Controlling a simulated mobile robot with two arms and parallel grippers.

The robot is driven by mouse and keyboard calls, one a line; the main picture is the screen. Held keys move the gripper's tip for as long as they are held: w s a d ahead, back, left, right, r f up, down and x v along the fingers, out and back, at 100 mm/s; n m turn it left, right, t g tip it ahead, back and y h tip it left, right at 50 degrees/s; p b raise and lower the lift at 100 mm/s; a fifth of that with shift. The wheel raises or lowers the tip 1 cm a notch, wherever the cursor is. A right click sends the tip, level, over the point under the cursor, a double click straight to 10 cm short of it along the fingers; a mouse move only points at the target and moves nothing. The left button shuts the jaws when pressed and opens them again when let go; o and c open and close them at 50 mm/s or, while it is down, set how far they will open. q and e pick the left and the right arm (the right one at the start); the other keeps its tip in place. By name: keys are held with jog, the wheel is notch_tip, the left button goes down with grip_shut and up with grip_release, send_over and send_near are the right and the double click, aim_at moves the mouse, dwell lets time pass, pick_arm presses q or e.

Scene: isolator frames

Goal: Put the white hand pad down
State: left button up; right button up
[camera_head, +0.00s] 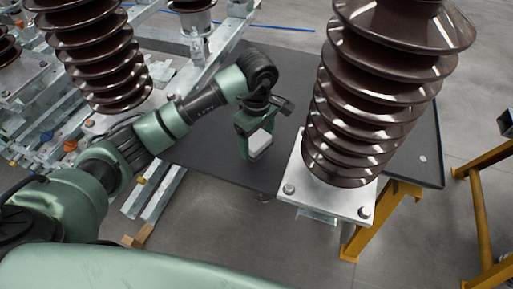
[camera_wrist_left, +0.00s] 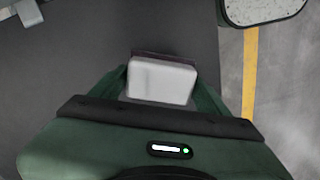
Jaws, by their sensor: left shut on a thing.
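The white hand pad (camera_head: 260,143) is a small pale block with a darker edge along one side. My left gripper (camera_head: 254,146) is shut on it, over the dark tabletop (camera_head: 205,143). In the left wrist view the pad (camera_wrist_left: 162,80) sits between the two green fingers, with the dark surface behind it. I cannot tell whether the pad touches the tabletop. My right gripper is not in view.
A large brown ribbed insulator (camera_head: 365,100) on a metal base plate (camera_head: 325,196) stands just right of my left gripper. Another insulator (camera_head: 105,55) stands at left. Yellow trestle legs (camera_head: 375,225) show at right. The dark tabletop around the gripper is mostly bare.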

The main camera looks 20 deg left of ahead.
aim_at(257, 149)
pick_arm(q)
notch_tip(257, 149, down, 4)
jog(key=shift+f, duration=0.25)
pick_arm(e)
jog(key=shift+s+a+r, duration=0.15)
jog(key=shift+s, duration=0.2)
pick_arm(q)
jog(key=shift+f, duration=0.25)
jog(key=o, duration=1.5)
jog(key=shift+r, duration=0.1)
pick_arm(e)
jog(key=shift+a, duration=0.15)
pick_arm(q)
jog(key=shift+r, duration=0.1)
